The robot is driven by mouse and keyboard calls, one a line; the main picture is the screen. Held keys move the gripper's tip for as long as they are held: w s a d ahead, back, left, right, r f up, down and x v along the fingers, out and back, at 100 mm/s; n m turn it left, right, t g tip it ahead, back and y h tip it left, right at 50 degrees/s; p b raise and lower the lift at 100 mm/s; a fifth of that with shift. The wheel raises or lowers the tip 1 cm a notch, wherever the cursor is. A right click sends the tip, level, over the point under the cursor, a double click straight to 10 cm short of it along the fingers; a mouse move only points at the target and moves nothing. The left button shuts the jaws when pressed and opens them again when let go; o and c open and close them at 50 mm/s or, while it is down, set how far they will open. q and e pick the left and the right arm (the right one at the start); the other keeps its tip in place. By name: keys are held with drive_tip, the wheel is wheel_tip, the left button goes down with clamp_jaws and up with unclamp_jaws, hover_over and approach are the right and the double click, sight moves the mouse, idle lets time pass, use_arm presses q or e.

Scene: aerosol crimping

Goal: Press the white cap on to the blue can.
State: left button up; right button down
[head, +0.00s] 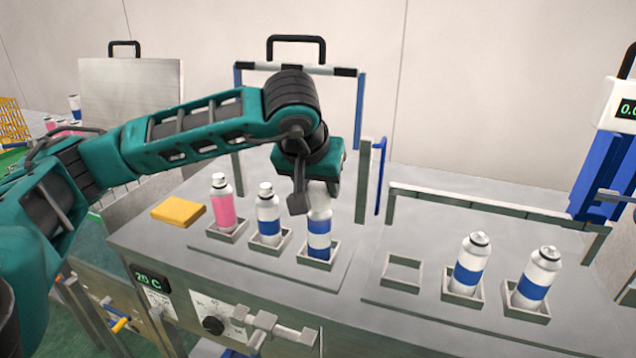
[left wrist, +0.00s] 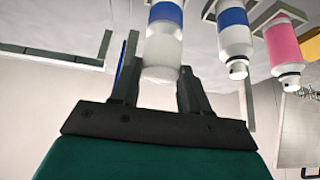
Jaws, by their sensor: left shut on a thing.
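The blue-banded white can (head: 319,240) stands upright in the right-hand square holder of the left plate. My left gripper (head: 309,200) is over its top, pointing down, with one dark finger in front of the can's upper part. In the left wrist view, which shows the scene upside down, the left gripper (left wrist: 161,80) has its fingers on either side of the white cap (left wrist: 162,52). The cap is in line with the can (left wrist: 165,14) and appears to touch it; how far it is seated I cannot tell. My right gripper is in neither view.
A pink can (head: 222,208) and another blue-banded can (head: 268,222) stand in holders to the left. Two more blue-banded cans (head: 469,265) stand on the right plate, beside an empty holder (head: 402,272). A yellow block (head: 178,212) lies at left. A post (head: 363,180) rises close right of the gripper.

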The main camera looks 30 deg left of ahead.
sight(318, 189)
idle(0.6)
use_arm(q)
drive_tip(key=o, duration=1.1)
drive_tip(key=shift+c, duration=0.2)
drive_tip(key=shift+o, duration=0.5)
drive_tip(key=o, duration=0.4)
drive_tip(key=shift+r+p, duration=2.3)
drive_tip(key=shift+r, duration=1.25)
